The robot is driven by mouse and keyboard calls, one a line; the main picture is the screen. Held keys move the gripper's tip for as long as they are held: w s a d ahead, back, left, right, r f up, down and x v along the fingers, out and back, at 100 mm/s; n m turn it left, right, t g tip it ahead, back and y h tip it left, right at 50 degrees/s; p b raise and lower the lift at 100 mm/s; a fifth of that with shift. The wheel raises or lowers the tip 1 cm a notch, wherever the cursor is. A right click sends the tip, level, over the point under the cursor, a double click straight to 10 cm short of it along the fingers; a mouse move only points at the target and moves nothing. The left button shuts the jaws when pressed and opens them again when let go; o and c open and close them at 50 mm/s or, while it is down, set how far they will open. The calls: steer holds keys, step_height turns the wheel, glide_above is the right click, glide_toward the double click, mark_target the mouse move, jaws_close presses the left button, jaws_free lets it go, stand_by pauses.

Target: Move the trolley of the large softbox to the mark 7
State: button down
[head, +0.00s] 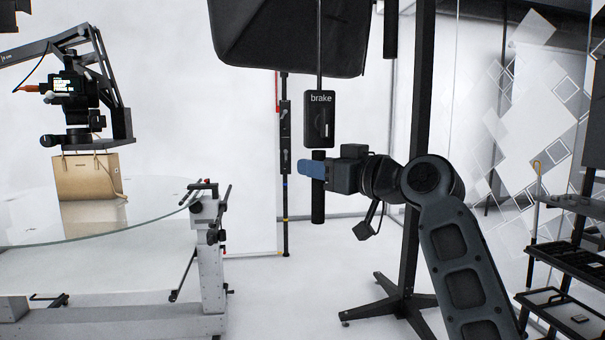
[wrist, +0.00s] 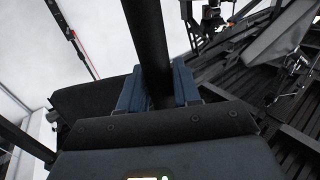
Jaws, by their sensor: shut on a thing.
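The large black softbox (head: 290,40) hangs at the top of the head view, its upper part cut off. A thin pole passes down in front of it to a black box labelled "brake" (head: 320,105) with a small lever. Below this box is an upright black handle (head: 318,205). My gripper (head: 316,170) is shut on the handle, its blue fingers on either side of it. In the wrist view, the blue fingers of my gripper (wrist: 160,88) clasp the black bar (wrist: 147,35). The trolley and the mark 7 cannot be made out.
A glass turntable (head: 150,218) with a tan handbag (head: 88,176) stands at left, under a camera on an arm (head: 80,95). A black stand (head: 408,220) is behind my arm. Shelves (head: 570,255) are at right. Dark ceiling beams (wrist: 295,125) show in the wrist view.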

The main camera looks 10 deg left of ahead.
steer(key=w+d+b, duration=0.2)
steer(key=d+b, duration=0.1)
steer(key=d, duration=0.7)
steer(key=w+d+b, duration=0.2)
steer(key=w+d, duration=0.1)
steer(key=d, duration=0.6)
steer(key=shift+w+d+b, duration=0.3)
steer(key=shift+d+b, duration=0.1)
steer(key=c, duration=0.9)
jaws_free()
steer(key=shift+d, duration=0.1)
steer(key=shift+b+v, duration=0.6)
steer(key=shift+v, duration=3.25)
